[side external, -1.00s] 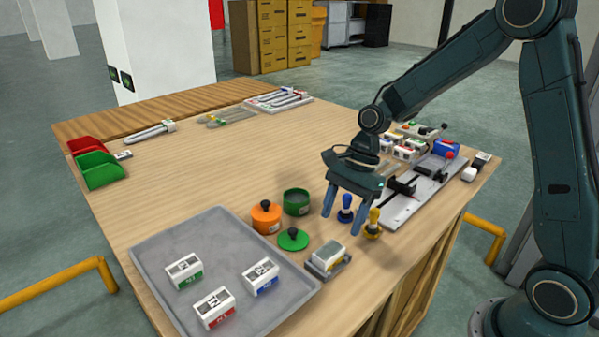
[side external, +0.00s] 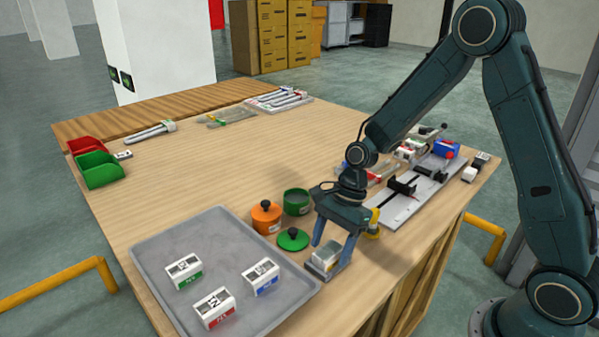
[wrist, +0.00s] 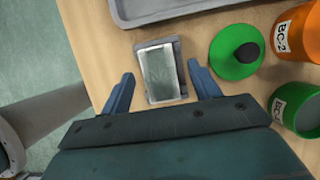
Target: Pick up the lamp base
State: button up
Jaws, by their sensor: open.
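A small rectangular block with a glassy top and a grey base (side external: 322,262) sits on the table beside the grey tray; it may be the lamp base, but no label on it can be read. My gripper (side external: 331,254) is open and low over this block. In the wrist view the block (wrist: 163,74) lies between the two spread fingers (wrist: 160,73), with a visible gap on each side. No grip on it shows. In the side view my fingers hide part of the block.
The grey tray (side external: 165,285) holds three labelled white blocks. A green lid with a black knob (side external: 292,239) lies close by, with an orange pot (side external: 266,220) and a green pot (side external: 296,203) behind. A yellow-handled tool (side external: 374,224) stands near my gripper.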

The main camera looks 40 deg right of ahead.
jog(key=shift+x, duration=0.8)
jog(key=c, duration=1.1)
